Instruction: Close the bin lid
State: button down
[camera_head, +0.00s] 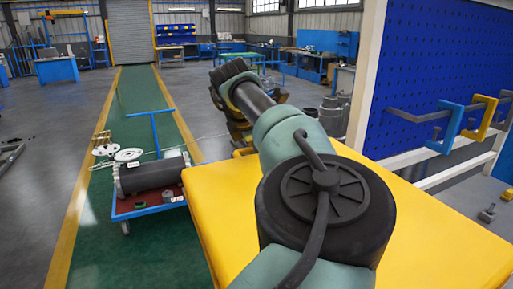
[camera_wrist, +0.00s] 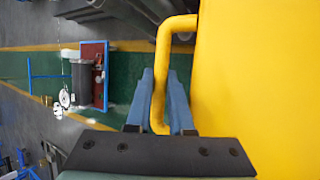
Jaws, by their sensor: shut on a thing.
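The yellow bin lid (camera_head: 430,230) is a broad flat panel below and around my arm in the head view. It fills the right side of the wrist view (camera_wrist: 262,75). A bent yellow bar handle (camera_wrist: 170,35) stands out from the lid's edge. My gripper (camera_wrist: 161,85) has its two blue fingers on either side of the handle's bar and is shut on it. In the head view my arm hides the gripper and the handle. The bin body beneath the lid cannot be made out, and the lid's angle is unclear.
A blue-framed cart (camera_head: 148,206) carrying a dark cylinder stands left of the lid on the green lane. A blue pegboard (camera_head: 440,75) with hanging clamps stands close on the right. Grey floor (camera_head: 40,135) is open at the far left.

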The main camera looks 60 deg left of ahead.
jog(key=shift+d+f, duration=0.2)
jog(key=shift+f, duration=0.5)
jog(key=c, duration=1.1)
grip_release()
jog(key=shift+a+f, duration=0.1)
jog(key=shift+w+a+f, duration=0.1)
jog(key=shift+a, duration=0.1)
jog(key=shift+d+r+b, duration=0.2)
jog(key=shift+r+b, duration=0.25)
jog(key=shift+r, duration=0.15)
jog(key=b+v, duration=0.1)
jog(key=v, duration=0.2)
jog(key=b+v, duration=0.1)
jog(key=v, duration=0.3)
jog(key=b+v, duration=0.1)
jog(key=v, duration=0.3)
jog(key=shift+s+a+r, duration=0.25)
jog(key=shift+a, duration=0.1)
jog(key=shift+s, duration=0.1)
